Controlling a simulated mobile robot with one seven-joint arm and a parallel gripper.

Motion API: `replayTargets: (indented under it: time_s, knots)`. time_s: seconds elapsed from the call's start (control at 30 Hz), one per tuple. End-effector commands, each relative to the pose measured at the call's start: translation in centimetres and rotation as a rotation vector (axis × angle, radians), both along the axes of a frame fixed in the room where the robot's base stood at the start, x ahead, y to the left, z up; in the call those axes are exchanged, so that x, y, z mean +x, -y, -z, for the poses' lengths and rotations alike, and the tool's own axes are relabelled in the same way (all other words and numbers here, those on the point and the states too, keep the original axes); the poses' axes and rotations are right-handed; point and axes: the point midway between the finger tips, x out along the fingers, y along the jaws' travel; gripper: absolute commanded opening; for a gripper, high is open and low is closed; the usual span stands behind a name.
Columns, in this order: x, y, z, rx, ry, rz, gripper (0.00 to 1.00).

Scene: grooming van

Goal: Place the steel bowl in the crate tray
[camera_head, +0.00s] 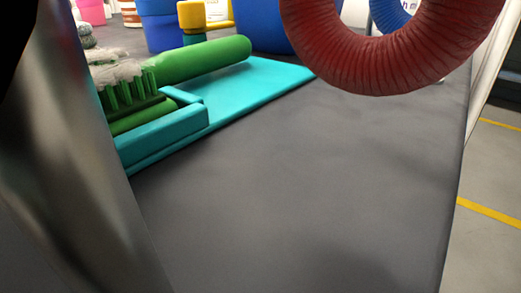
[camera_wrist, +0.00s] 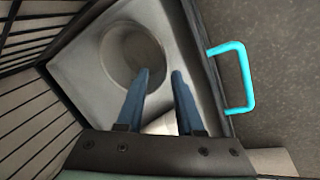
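In the wrist view a round grey bowl (camera_wrist: 132,57), which looks like the steel bowl, sits inside the pale tray (camera_wrist: 82,62) of the crate. My gripper (camera_wrist: 161,74) has two blue fingers with a clear gap between them. The left fingertip overlaps the bowl's lower right rim in the picture; I cannot tell whether it touches. The right fingertip is just right of the bowl, over the tray. Nothing shows held between the fingers. The bowl, crate and gripper do not show clearly in the head view.
Dark crate bars (camera_wrist: 35,40) stand left of the tray; a cyan handle (camera_wrist: 247,78) sticks out on the right. In the head view a green brush (camera_head: 190,62) lies on a teal tray (camera_head: 225,95) on the grey tabletop (camera_head: 310,190). A red ribbed ring (camera_head: 390,75) hangs at upper right.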

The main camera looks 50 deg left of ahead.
Motion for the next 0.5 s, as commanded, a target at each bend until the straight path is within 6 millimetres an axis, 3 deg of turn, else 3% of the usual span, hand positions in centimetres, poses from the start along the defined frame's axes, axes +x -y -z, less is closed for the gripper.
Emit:
replayTargets:
  time_s: [0.03, 0.2, 0.5]
  knots:
    - [-0.3, -0.1, -1.5, 0.002, 0.001, -0.001, 0.36]
    - [-1.2, -0.2, -3.8, 0.001, 0.0, 0.001, 0.36]
    - [-1.9, -0.5, -5.5, 0.001, 0.001, 0.001, 0.36]
